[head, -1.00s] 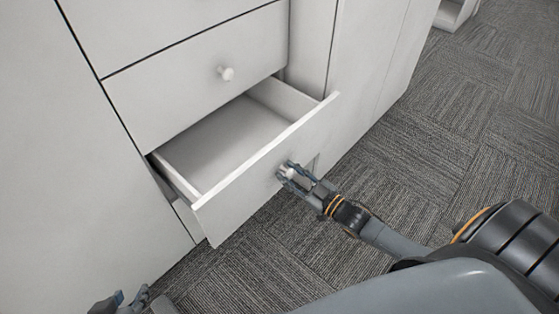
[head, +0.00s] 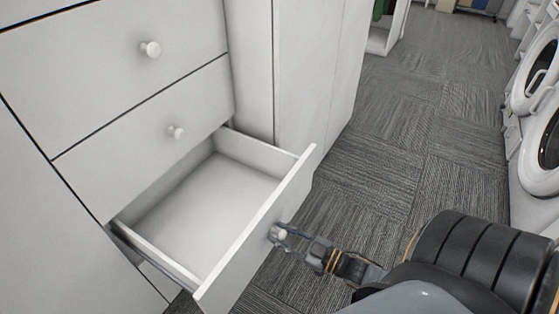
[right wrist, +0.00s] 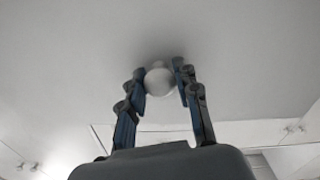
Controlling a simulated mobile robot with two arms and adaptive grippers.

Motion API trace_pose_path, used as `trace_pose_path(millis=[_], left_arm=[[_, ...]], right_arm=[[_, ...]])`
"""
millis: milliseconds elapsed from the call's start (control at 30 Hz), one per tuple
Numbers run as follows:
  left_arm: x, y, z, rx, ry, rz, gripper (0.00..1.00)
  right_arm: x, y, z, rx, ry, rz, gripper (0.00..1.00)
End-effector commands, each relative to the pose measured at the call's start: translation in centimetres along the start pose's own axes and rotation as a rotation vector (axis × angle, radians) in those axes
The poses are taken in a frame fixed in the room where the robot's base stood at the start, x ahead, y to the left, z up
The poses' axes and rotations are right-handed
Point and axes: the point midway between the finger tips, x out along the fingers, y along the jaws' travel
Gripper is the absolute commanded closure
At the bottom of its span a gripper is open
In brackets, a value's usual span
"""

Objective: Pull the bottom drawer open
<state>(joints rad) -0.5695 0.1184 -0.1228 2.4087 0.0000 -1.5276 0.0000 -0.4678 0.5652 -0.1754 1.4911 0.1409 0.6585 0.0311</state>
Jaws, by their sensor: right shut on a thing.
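The bottom drawer (head: 262,232) of the white cabinet stands well out in the head view, and its empty inside shows. My right gripper (head: 279,234) is at the front of this drawer, with its fingers around the round white knob. In the right wrist view the knob (right wrist: 158,82) sits between the two fingers (right wrist: 160,88) against the pale drawer front. The gripper is shut on the knob. My left gripper is not in the head view now.
Two closed drawers with knobs (head: 176,132) (head: 151,49) are above the open one. Grey carpet tile (head: 400,140) lies free to the right of the cabinet. White front-loading machines (head: 540,150) stand at the far right. A white open shelf unit (head: 385,38) is at the back.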

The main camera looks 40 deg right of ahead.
Motion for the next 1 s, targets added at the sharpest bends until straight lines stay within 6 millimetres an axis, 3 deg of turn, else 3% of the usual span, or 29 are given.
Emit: trace_pose_path(millis=[267,300,400,767,1000], left_arm=[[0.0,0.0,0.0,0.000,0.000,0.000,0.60],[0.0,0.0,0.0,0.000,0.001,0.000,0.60],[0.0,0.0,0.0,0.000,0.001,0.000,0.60],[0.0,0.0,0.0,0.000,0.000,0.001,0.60],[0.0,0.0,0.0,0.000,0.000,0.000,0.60]], right_arm=[[-0.1,-0.1,0.1,0.000,-0.002,-0.001,1.00],[-0.1,-0.1,0.1,0.000,-0.002,-0.001,0.60],[-0.1,-0.1,0.1,0.000,-0.001,-0.001,0.45],[-0.5,0.0,0.1,0.000,-0.002,0.000,0.45],[-4.6,-0.1,0.2,0.001,-0.006,-0.001,0.45]])
